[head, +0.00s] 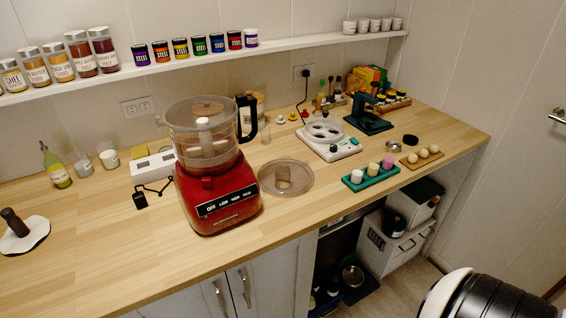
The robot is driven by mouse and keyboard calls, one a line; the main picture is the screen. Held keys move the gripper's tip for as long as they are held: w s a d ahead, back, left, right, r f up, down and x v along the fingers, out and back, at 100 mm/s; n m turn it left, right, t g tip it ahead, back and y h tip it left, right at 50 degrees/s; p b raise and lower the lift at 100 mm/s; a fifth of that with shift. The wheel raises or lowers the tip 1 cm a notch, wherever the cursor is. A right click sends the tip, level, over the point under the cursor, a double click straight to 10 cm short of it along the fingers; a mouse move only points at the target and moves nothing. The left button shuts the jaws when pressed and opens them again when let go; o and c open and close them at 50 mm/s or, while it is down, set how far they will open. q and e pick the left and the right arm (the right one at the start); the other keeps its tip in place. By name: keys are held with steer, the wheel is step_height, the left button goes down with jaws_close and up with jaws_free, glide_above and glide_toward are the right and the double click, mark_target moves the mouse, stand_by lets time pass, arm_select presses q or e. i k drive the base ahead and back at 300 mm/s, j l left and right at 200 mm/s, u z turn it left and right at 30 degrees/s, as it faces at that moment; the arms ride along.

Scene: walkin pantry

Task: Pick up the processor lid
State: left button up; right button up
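The processor lid (299,184) is a clear, round disc with a raised part at its middle. It lies on the wooden counter just right of the red food processor (217,196), close to the front edge. The processor stands upright with its clear bowl and black handle on top, and parts show inside the bowl. I see no gripper in the head view, so neither one is near the lid here.
A green tray with small cups (370,175) and a wooden board with round items (422,157) are right of the lid. A white appliance (327,142) stands behind it. A white power strip (153,165) is left of the processor.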

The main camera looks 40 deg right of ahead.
mark_target(281, 177)
steer(key=z, duration=1.25)
